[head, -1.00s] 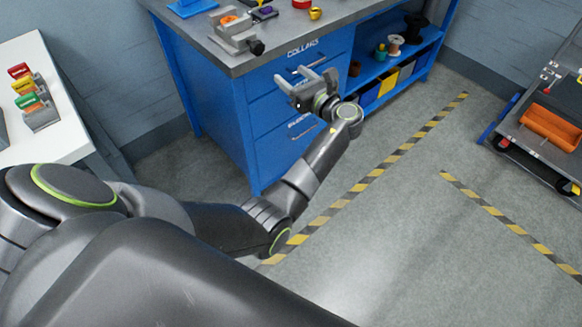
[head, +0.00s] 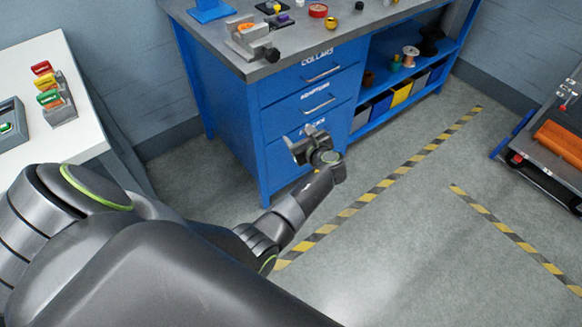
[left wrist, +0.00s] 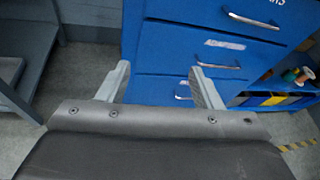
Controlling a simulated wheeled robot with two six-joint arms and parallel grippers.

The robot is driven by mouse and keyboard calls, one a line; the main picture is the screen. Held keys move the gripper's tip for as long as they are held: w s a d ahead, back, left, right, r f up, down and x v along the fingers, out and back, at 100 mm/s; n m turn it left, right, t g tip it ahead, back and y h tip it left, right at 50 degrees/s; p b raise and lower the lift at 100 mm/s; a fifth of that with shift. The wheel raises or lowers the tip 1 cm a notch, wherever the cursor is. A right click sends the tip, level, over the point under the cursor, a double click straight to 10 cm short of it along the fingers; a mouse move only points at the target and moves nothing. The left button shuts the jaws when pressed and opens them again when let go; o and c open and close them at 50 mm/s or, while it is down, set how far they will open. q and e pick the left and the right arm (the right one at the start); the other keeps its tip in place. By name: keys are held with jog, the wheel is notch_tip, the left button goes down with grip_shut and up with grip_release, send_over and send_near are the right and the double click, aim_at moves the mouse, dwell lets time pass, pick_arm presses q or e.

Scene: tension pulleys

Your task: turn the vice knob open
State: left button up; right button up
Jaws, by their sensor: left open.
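The grey vice (head: 246,40) stands on the front left corner of the blue workbench's grey top in the head view, with an orange round part in it. Its dark knob (head: 271,55) sticks out toward the bench's front edge. My left gripper (head: 302,133) is below the bench top, in front of the lower drawers, well apart from the knob. In the left wrist view its two fingers (left wrist: 156,82) are spread with nothing between them, facing the blue drawer fronts. The vice is not in the left wrist view. My right gripper is not in view.
The blue bench (head: 232,130) has drawers and an open shelf with spools and bins (head: 402,92). A white table (head: 88,125) with coloured switches stands at left. A cart (head: 555,150) is at right. The floor (head: 400,240) between is clear.

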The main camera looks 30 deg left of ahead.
pick_arm(q)
jog(key=s+f+n+g+h, duration=0.1)
jog(key=s+f, duration=0.3)
jog(key=f, duration=0.6)
jog(key=shift+s+f+n+h, duration=0.2)
jog(key=shift+s+n+h, duration=0.2)
jog(key=shift+h, duration=0.5)
